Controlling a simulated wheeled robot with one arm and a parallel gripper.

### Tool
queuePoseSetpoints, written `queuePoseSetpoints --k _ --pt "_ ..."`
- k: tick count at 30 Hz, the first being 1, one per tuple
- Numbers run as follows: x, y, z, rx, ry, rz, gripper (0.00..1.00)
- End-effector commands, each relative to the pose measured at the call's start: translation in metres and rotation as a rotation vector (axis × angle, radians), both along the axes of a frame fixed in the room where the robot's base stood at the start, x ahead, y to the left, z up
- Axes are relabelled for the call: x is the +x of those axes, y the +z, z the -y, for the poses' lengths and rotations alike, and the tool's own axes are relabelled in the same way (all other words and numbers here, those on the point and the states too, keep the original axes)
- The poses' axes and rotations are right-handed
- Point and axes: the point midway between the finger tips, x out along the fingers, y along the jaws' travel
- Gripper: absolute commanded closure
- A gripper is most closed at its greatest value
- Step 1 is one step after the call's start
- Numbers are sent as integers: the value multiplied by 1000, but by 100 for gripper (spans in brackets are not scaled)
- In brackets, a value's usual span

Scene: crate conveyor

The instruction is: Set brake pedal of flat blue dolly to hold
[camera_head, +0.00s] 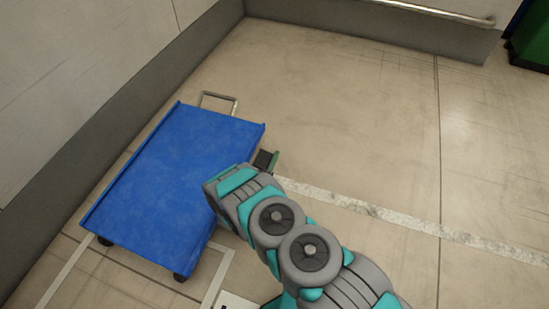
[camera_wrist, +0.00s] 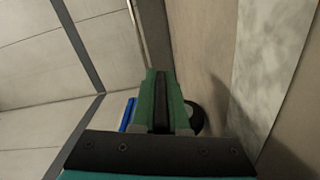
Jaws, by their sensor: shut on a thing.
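The flat blue dolly (camera_head: 180,180) stands on the floor at the left of the head view, with a metal handle (camera_head: 218,101) at its far end. My gripper (camera_head: 273,161) is low beside the dolly's right edge, partly behind my own arm. In the wrist view my gripper's green fingers (camera_wrist: 161,76) are close together on a narrow dark piece (camera_wrist: 161,112), which looks like the brake pedal. Most of the pedal is hidden, so its setting cannot be told. A dark wheel (camera_wrist: 195,118) and a strip of blue edge (camera_wrist: 128,114) show beside the fingers.
A wall with a grey base (camera_head: 95,130) runs close along the dolly's left side and across the back. White floor lines (camera_head: 350,203) run near the dolly. A green object (camera_head: 530,38) stands at the far right. The floor to the right is clear.

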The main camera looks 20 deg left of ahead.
Motion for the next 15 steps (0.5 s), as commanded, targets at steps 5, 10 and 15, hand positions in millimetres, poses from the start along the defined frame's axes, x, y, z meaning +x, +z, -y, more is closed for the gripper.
queuePoseSetpoints --k 5,10,15 --pt "-1 -2 0 5 2 -2 100" --pt "-1 -2 0 4 2 -3 100" --pt "-1 -2 0 4 2 -3 74"
